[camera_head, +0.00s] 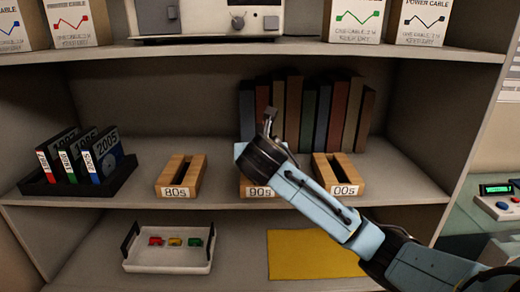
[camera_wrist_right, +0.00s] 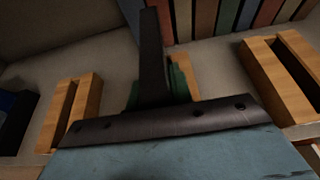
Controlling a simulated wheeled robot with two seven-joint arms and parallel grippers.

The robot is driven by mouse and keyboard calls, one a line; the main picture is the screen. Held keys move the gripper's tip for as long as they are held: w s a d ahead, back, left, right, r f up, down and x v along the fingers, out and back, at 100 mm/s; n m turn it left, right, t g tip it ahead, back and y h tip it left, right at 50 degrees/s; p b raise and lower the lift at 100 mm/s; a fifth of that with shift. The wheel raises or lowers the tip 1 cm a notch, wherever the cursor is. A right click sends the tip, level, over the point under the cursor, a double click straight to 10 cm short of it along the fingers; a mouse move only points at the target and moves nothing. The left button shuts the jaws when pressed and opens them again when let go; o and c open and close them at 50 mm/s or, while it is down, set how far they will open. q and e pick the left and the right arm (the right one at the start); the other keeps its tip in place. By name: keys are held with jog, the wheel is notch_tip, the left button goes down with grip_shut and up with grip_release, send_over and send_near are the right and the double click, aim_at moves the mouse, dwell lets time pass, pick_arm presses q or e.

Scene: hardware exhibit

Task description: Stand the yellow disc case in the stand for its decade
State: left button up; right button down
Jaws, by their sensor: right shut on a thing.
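My right gripper (camera_head: 268,135) is in front of the middle stand, marked 90s (camera_head: 260,191), and hides much of it. The wooden 80s stand (camera_head: 180,176) is to the left and the 00s stand (camera_head: 338,175) to the right, both with empty slots. They also show in the right wrist view, left (camera_wrist_right: 72,112) and right (camera_wrist_right: 283,75). My left gripper is out of view.
A black rack (camera_head: 82,185) at the left holds dark disc cases with red, green and blue spines. Books (camera_head: 310,110) stand behind the stands. A white tray (camera_head: 168,257) and a yellow sheet (camera_head: 312,255) lie on the shelf below. The upper shelf edge runs overhead.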

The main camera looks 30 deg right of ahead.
jog(key=c, duration=1.2)
grip_release()
jog(key=shift+o, duration=0.2)
jog(key=s+a, duration=0.4)
jog(key=s, duration=0.3)
jog(key=shift+p, duration=0.3)
jog(key=shift+a, duration=0.1)
